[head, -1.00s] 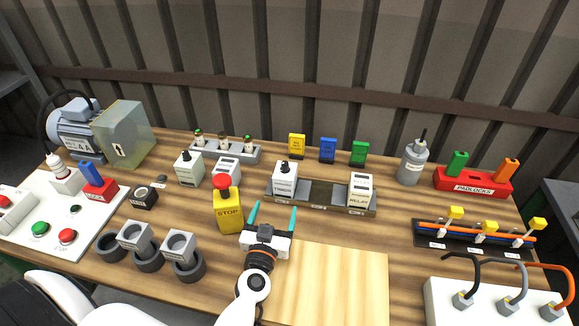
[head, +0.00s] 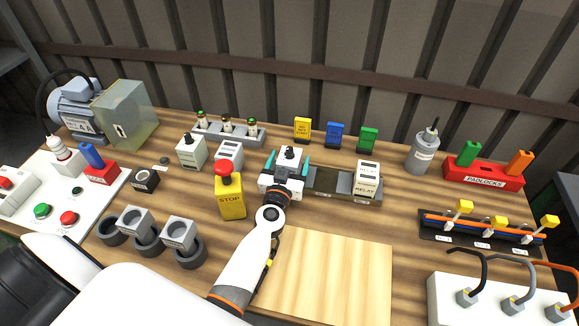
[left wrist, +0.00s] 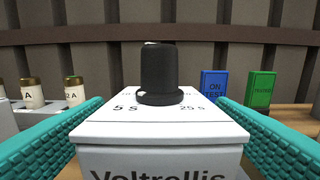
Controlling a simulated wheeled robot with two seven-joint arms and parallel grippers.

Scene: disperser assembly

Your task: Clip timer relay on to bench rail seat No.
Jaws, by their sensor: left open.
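The timer relay (head: 289,154), a white block with a black knob, stands upright at the left end of the grey bench rail (head: 328,181). In the left wrist view the relay (left wrist: 160,130) fills the middle, with "5 s", "25 s" and "Voltrellis" on it. My left gripper (head: 288,163) is open, its teal fingers on either side of the relay. In the wrist view the fingers look apart from its sides. The gripper hides the relay's lower part and its seat. The rail's middle stretch is bare, and a white relay (head: 366,179) sits at its right end. My right gripper is not in view.
A yellow STOP box (head: 230,195) with a red button stands close to the left of my gripper. A similar knobbed block (head: 191,151) and a white block (head: 229,154) are further left. Coloured tags (head: 337,134) stand behind the rail. A bare wooden board (head: 325,275) lies in front.

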